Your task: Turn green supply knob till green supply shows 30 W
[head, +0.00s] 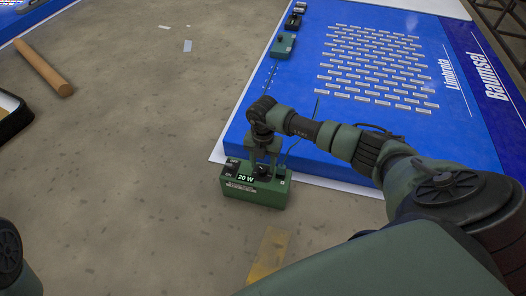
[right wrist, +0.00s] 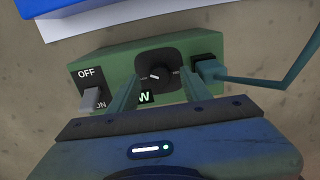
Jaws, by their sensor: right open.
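The green supply (head: 252,193) stands on the floor beside the blue board and its display reads "20 W". In the right wrist view the green supply (right wrist: 98,62) shows its black round knob (right wrist: 155,75) with a pale pointer mark. A switch (right wrist: 90,97) with its grey lever by "ON" is at the left. My right gripper (head: 263,167) is over the supply, pointing down. In the right wrist view its open fingers (right wrist: 160,88) are on either side of the knob; I cannot tell if they touch it. The display is mostly hidden there. My left gripper is not in view.
A cable (right wrist: 250,77) plugs into the supply's right end, close to the right finger. The large blue board (head: 310,50) with rows of white pieces lies behind. Another green box (head: 283,45) stands at its far left edge. A wooden rod (head: 42,68) lies at left.

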